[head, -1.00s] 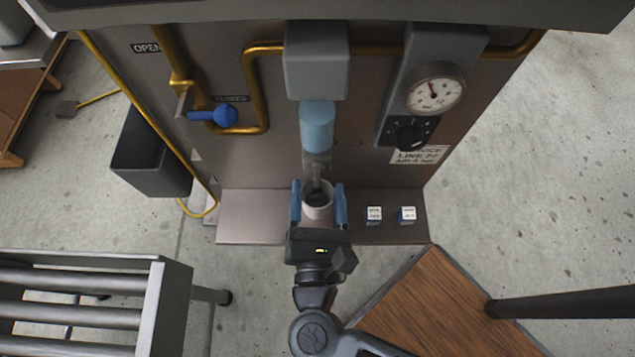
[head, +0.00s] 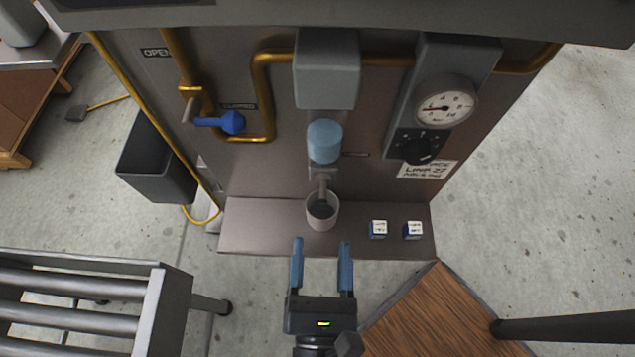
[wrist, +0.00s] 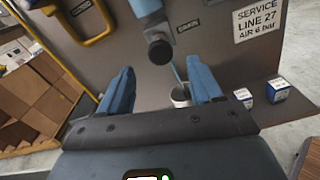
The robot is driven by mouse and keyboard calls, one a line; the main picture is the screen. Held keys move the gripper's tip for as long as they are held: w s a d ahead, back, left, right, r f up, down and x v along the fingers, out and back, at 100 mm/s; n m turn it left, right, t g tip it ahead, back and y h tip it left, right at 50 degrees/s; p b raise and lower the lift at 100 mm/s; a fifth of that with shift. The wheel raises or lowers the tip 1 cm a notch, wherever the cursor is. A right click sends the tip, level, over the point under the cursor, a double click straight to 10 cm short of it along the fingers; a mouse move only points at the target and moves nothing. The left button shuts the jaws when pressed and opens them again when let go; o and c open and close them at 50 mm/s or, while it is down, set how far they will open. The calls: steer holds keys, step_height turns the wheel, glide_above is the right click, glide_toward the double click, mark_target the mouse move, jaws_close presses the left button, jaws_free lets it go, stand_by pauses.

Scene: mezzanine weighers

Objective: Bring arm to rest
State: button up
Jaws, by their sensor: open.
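My gripper (head: 321,254) is open and empty, its two blue fingers pointing at the panel just in front of the shelf edge. A pale cup (head: 322,216) with a dark inside stands upright on the metal shelf (head: 262,227), beyond my fingertips and apart from them. The cup sits under the spout of a blue cylinder (head: 323,141).
Two small blue-and-white boxes (head: 378,229) (head: 412,230) stand on the shelf at right. A blue-handled valve (head: 225,122) and a gauge (head: 446,103) are on the panel. A roller conveyor (head: 80,308) and wooden top (head: 435,315) flank my arm.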

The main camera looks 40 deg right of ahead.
steer(key=s+d+r+m+y+p, duration=0.4)
steer(key=s+d+r+m+y, duration=0.1)
steer(key=r+m, duration=0.5)
steer(key=s+d+r+m+t+y+p, duration=0.1)
steer(key=s+d+r+m+y+p, duration=0.4)
steer(key=r+m, duration=0.5)
steer(key=s+d+m+y, duration=0.1)
steer(key=m, duration=0.4)
steer(key=shift+s+d+r+y, duration=0.15)
steer(key=shift+s+y, duration=0.15)
steer(key=shift+y, duration=0.1)
